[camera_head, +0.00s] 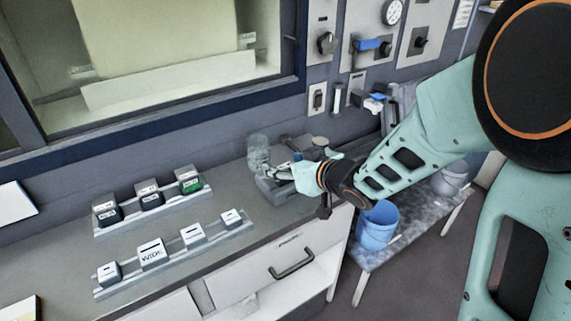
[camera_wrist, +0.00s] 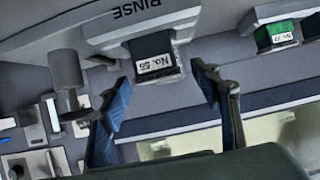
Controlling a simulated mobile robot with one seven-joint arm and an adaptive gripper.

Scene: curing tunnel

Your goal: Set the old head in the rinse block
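The old head (camera_wrist: 155,62), a black block with a white "No. 55" label, shows in the wrist view. It sits against the grey block marked RINSE (camera_wrist: 150,27) and looks seated in it, though the depth of the seat is hidden. My gripper (camera_wrist: 161,76) is open, with its two blue-padded fingers spread on either side of the head and a visible gap to each side. In the head view my gripper (camera_head: 300,172) is over the rinse block (camera_head: 274,188) at the counter's right end. The head is not clear there.
A rear rack (camera_head: 160,215) holds two black heads and a green head (camera_head: 190,184). A front rack (camera_head: 180,257) holds several white caps, one marked WIDE. A clear jar (camera_head: 258,152) stands behind the rinse block. A blue bucket (camera_head: 377,228) stands on the low bench to the right.

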